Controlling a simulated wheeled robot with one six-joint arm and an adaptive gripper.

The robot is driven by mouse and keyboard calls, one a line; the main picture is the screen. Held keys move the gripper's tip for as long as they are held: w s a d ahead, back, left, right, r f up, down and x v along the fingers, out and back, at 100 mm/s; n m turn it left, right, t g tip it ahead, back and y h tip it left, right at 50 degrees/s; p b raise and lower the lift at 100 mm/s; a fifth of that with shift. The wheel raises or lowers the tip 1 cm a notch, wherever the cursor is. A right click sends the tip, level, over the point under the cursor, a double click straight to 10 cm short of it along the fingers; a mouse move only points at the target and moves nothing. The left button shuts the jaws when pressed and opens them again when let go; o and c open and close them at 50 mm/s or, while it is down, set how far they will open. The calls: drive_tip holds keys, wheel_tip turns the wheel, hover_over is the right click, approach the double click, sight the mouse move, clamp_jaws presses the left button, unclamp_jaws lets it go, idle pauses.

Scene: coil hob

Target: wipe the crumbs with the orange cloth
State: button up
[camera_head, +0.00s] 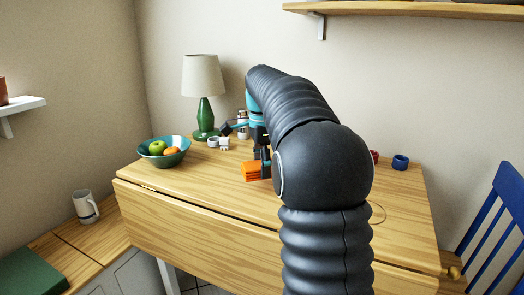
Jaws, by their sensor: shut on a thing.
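The orange cloth (251,171) is a small folded block on the wooden table (200,185), just left of the middle. My gripper (264,163) points down at the cloth's right side and is shut on it. The cloth appears to be at or very near the tabletop; I cannot tell whether it touches. I see no crumbs; they may be too small to make out or hidden behind my arm, which covers much of the table's middle and right.
A teal bowl of fruit (164,152) stands at the table's left. A green lamp (204,110) and small white items (218,143) stand behind. A blue ring-like object (400,162) lies at the right. A blue chair (497,225) is beside the table. The front left tabletop is clear.

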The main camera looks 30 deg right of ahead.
drive_tip(key=shift+r, duration=2.1)
